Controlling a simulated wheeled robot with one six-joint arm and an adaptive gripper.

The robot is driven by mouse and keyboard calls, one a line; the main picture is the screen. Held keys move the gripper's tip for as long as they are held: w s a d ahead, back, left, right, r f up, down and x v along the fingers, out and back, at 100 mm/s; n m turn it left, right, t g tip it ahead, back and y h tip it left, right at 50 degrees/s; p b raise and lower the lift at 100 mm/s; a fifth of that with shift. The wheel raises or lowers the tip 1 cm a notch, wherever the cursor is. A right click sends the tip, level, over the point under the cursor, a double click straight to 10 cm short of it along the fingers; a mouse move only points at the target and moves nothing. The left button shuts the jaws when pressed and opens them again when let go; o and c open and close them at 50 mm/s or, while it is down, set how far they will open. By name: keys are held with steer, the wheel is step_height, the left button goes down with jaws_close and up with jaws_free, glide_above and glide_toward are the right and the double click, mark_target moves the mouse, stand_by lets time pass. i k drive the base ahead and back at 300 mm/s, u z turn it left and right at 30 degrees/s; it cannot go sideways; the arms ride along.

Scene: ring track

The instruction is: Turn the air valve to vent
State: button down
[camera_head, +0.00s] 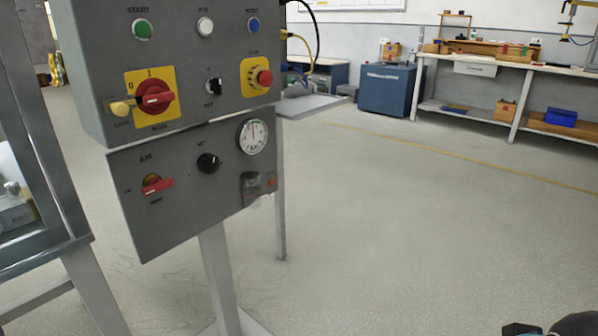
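The air valve (157,184) is on the lower grey panel, under the word AIR. Its red handle lies nearly level and points right from a brass-coloured body. Small labels sit left of and below it, too small to read surely. A round pressure gauge (252,136) is at the panel's upper right; its needle points about straight up. A black knob (208,162) sits between valve and gauge. Dark parts at the bottom right corner seem to be mine, but no gripper fingers show. Nothing touches the valve.
The upper control box (180,60) overhangs the lower panel, with a red rotary switch (154,96), buttons and a red emergency stop (264,78). A grey-framed machine (50,240) stands close left. Open floor (420,240) lies right; a workbench (500,66) stands behind.

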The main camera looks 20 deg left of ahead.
mark_target(155, 186)
steer(key=u, duration=0.45)
steer(key=k, duration=0.45)
steer(key=u, duration=0.5)
